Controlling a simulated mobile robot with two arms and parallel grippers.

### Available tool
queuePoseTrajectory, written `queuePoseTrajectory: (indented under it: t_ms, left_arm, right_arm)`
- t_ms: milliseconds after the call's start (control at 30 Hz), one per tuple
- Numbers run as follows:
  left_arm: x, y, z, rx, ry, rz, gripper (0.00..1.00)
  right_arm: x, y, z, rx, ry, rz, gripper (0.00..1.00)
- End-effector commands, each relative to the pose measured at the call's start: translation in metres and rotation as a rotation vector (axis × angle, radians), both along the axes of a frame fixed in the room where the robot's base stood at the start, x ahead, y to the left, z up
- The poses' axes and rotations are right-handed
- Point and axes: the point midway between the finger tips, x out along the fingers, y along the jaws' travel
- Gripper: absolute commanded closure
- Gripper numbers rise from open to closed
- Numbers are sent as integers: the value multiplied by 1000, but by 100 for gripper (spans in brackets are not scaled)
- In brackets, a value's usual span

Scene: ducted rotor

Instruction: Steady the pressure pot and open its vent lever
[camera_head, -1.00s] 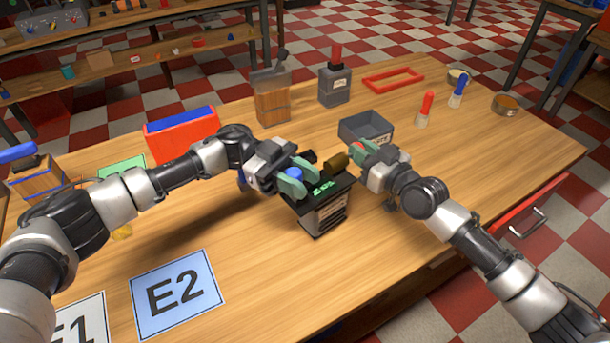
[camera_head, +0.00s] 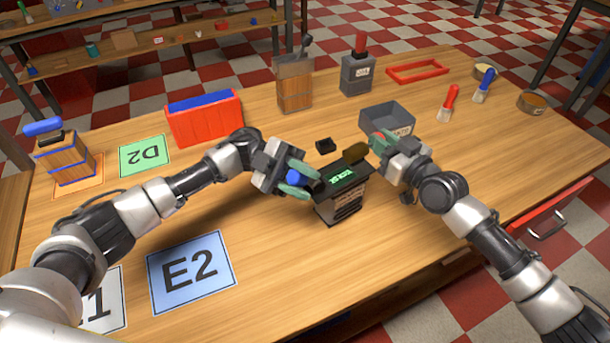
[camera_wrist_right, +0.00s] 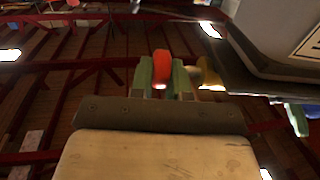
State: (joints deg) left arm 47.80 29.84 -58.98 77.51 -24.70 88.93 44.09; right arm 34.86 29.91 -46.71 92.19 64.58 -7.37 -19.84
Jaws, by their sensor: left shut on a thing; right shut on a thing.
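The pressure pot (camera_head: 339,204) is a small dark box with a lit green display, upright on the table. A brass-coloured cylinder (camera_head: 356,150) sits at its far right; it also shows in the right wrist view (camera_wrist_right: 208,73). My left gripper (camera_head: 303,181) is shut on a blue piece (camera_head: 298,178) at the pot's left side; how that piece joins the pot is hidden. My right gripper (camera_head: 379,141) is at the pot's right. In the right wrist view its green fingers are shut on a red handle (camera_wrist_right: 162,66), likely the vent lever.
A small black block (camera_head: 325,146) lies behind the pot. The table in front of the pot is clear.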

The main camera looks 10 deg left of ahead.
Motion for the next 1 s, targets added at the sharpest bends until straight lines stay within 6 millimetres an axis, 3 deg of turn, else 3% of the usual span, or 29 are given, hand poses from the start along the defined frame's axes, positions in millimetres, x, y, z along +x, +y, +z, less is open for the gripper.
queuePoseTrajectory:
  t_ms: [533, 567, 700, 1000]
  left_arm:
    - [-1, 1, -1, -19, -18, -1, 100]
    - [-1, 1, -1, -19, -18, -1, 65]
    - [-1, 1, -1, -18, -17, -1, 44]
    - [0, 2, -2, -17, -15, 0, 44]
  right_arm:
    - [0, -1, -2, -1, 3, -1, 100]
    - [0, -1, -2, -1, 3, -1, 100]
    - [0, -1, -2, -2, 2, -1, 100]
    - [0, 0, -1, -3, 1, 0, 100]
